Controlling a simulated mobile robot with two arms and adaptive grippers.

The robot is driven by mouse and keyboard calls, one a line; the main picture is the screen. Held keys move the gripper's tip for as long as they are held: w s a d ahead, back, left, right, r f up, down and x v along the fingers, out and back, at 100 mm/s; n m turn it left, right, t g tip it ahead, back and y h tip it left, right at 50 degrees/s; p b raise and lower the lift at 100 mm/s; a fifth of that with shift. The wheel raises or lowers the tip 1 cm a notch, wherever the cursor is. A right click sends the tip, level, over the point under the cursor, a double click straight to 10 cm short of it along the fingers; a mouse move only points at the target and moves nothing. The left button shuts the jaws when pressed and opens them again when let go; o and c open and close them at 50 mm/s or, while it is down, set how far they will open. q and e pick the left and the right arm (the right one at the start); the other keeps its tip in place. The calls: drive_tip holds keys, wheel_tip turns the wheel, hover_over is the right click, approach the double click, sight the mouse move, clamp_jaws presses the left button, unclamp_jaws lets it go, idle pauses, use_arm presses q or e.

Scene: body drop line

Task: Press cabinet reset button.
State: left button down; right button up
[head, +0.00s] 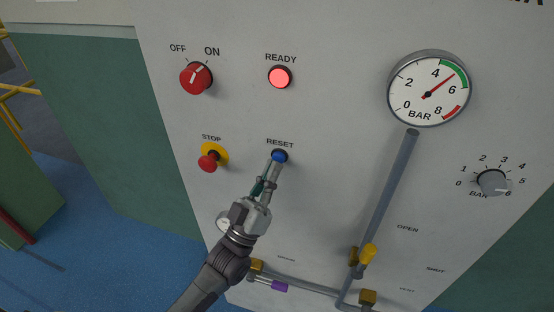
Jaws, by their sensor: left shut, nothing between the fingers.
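The blue reset button (279,155) sits on the light grey cabinet panel (330,200), just below the RESET label. My left gripper (277,161) is shut and empty, and its fingertips are at the button's lower edge. They partly cover the button. I cannot tell whether they touch it or whether it is pushed in. The round READY lamp (280,77) above it is lit red. My right gripper is not in view.
A red OFF/ON knob (196,77) and a red STOP button (209,162) on yellow are to the left. A pressure gauge (428,90), grey knob (492,182) and vertical pipe (391,190) with a yellow valve handle (369,253) are to the right.

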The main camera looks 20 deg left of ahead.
use_arm(q)
drive_tip(key=shift+w, duration=0.5)
idle(0.6)
drive_tip(key=shift+s, duration=1)
drive_tip(key=shift+s, duration=0.1)
drive_tip(key=s+p, duration=0.1)
drive_tip(key=s, duration=0.4)
drive_tip(key=shift+s+a+p, duration=0.1)
drive_tip(key=shift+s+p, duration=0.3)
